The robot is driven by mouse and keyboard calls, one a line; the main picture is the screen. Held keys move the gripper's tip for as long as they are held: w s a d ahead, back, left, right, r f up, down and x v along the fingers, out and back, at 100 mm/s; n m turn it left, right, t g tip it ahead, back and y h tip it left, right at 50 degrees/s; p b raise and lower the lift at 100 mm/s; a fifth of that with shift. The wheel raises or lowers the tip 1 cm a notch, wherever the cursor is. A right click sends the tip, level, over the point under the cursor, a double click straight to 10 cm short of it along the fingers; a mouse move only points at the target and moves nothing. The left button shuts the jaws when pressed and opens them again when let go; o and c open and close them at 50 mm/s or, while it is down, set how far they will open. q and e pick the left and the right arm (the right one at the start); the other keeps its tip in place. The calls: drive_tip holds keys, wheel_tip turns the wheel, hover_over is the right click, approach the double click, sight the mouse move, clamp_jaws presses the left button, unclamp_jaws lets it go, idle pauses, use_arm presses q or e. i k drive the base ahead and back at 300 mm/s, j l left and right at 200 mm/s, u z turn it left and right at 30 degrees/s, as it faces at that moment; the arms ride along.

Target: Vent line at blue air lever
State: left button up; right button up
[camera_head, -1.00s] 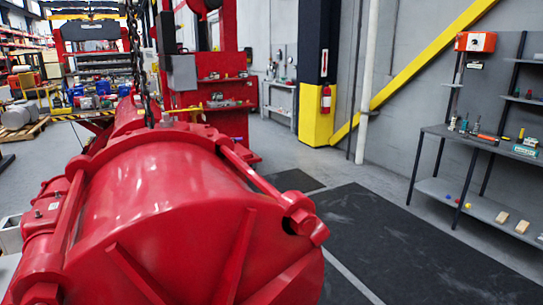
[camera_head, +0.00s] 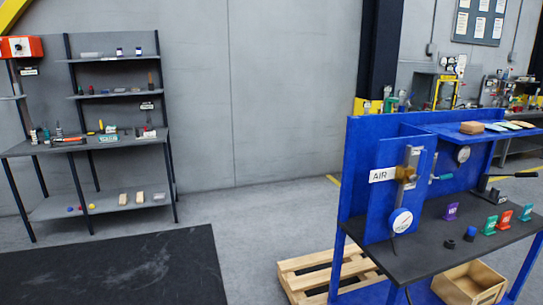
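A blue workstation panel (camera_head: 375,150) stands at the right in the head view. It carries a white AIR label (camera_head: 383,175) beside a brass valve (camera_head: 405,173) on a vertical grey pipe. A small blue lever handle (camera_head: 443,177) sticks out to the right of the valve, roughly level. A round white gauge (camera_head: 400,221) sits below the valve, and its reading is too small to tell. Neither of my grippers is in view.
The blue station's dark tabletop (camera_head: 425,245) holds several coloured tags. A wooden pallet (camera_head: 300,283) lies by its left leg and a wooden crate (camera_head: 470,284) below. A grey shelf unit (camera_head: 60,150) stands at left. The grey floor (camera_head: 245,230) between is clear.

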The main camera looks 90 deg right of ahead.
sight(423, 154)
drive_tip(key=z, duration=3.85)
drive_tip(key=i+j+z, duration=0.1)
drive_tip(key=z, duration=0.3)
drive_tip(key=j+z, duration=0.1)
drive_tip(key=z, duration=0.25)
drive_tip(key=i+j+z, duration=0.1)
drive_tip(key=z, duration=0.3)
drive_tip(key=j+z, duration=0.2)
drive_tip(key=z, duration=0.15)
